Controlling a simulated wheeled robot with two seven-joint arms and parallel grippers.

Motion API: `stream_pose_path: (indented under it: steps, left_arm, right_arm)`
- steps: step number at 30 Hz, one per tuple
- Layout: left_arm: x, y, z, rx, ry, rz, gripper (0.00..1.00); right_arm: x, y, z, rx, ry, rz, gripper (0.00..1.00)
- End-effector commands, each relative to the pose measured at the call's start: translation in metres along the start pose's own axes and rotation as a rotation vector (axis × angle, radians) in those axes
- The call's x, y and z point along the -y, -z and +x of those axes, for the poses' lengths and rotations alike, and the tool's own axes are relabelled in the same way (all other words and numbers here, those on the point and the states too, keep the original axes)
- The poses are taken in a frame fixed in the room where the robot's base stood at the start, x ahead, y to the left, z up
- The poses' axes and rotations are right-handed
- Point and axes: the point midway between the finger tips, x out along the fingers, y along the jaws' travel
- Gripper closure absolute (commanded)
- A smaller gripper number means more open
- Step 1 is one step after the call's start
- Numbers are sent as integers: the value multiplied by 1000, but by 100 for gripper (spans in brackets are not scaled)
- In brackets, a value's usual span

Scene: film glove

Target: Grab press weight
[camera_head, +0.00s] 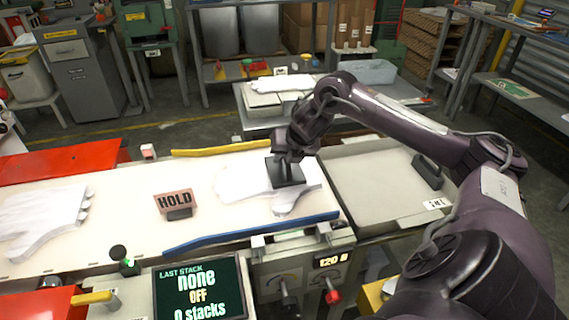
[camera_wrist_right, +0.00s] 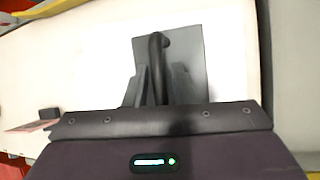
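The press weight, a black square plate (camera_head: 289,177) with an upright bar handle, sits on white glove-shaped film on the pale bench. In the right wrist view its plate (camera_wrist_right: 190,45) lies beneath the fingers and its dark handle (camera_wrist_right: 157,60) stands between them. My right gripper (camera_head: 285,155) is lowered over the plate, one finger on each side of the handle. In the right wrist view the right gripper's fingers (camera_wrist_right: 160,85) are close to the handle, but contact is unclear. My left gripper is not in view.
A HOLD sign (camera_head: 174,201) stands left of the weight. A blue bar (camera_head: 250,232) and a yellow bar (camera_head: 222,150) border the work area. Another black handled object (camera_head: 428,171) lies in the right-hand tray (camera_head: 365,180). A glove-shaped sheet (camera_head: 45,215) lies at left.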

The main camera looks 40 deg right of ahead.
Motion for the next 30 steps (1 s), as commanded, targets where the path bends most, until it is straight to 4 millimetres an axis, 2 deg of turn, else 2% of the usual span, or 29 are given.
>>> stream_pose_path:
  steps: [1, 5, 22, 26, 30]
  left_arm:
    - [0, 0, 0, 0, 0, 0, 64]
    - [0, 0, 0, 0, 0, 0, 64]
    - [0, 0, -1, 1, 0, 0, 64]
    - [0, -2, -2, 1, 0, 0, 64]
    - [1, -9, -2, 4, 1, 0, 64]
  right_arm:
    - [0, 0, 0, 0, 0, 0, 84]
    - [0, 0, 0, 0, 0, 0, 100]
    - [-2, -4, -4, 5, -3, 1, 100]
    - [-5, -8, -13, 6, -4, 2, 100]
    - [-11, -20, -34, 9, -7, 1, 100]
